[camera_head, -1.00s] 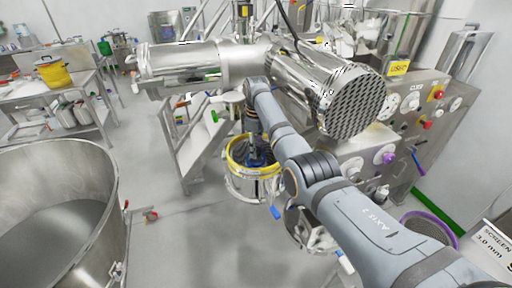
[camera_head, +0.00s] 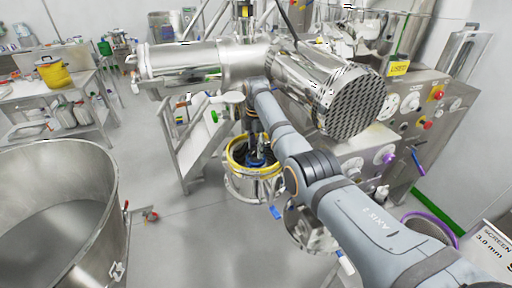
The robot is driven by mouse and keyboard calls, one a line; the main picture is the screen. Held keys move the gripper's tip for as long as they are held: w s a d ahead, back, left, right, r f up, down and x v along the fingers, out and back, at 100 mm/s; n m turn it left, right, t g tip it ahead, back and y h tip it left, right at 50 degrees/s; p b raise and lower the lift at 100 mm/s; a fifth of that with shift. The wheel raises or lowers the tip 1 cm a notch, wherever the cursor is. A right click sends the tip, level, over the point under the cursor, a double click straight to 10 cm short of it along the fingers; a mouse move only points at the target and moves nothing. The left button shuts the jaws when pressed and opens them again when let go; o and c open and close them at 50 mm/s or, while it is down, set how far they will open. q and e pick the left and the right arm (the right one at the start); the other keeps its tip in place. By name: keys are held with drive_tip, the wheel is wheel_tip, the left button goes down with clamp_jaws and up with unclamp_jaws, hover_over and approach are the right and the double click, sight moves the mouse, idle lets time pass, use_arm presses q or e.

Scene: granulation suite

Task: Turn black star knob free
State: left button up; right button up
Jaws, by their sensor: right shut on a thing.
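My right arm comes in from the lower right, reaches up to the middle and bends down below the steel machine body. My right gripper (camera_head: 256,145) is small and dark at its end, pointing down over the yellow-rimmed steel vessel (camera_head: 238,178). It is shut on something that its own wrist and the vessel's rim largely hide. The black star knob cannot be made out clearly; it appears to be what the jaws hold. Something blue shows inside the yellow rim, just below the gripper. My left gripper is not in view.
A perforated steel cylinder (camera_head: 355,106) hangs close above my right arm. A control panel (camera_head: 425,108) stands at the right, a large steel bowl (camera_head: 112,188) at the lower left. Steel steps (camera_head: 186,150) stand left of the vessel.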

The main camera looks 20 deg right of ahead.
sight(256, 150)
drive_tip(key=shift+w+r+n, duration=0.15)
drive_tip(key=shift+n, duration=1.95)
drive_tip(key=o, duration=1.1)
drive_tip(key=shift+o, duration=0.2)
wheel_tip(256, 150, up, 12)
drive_tip(key=shift+d, duration=0.1)
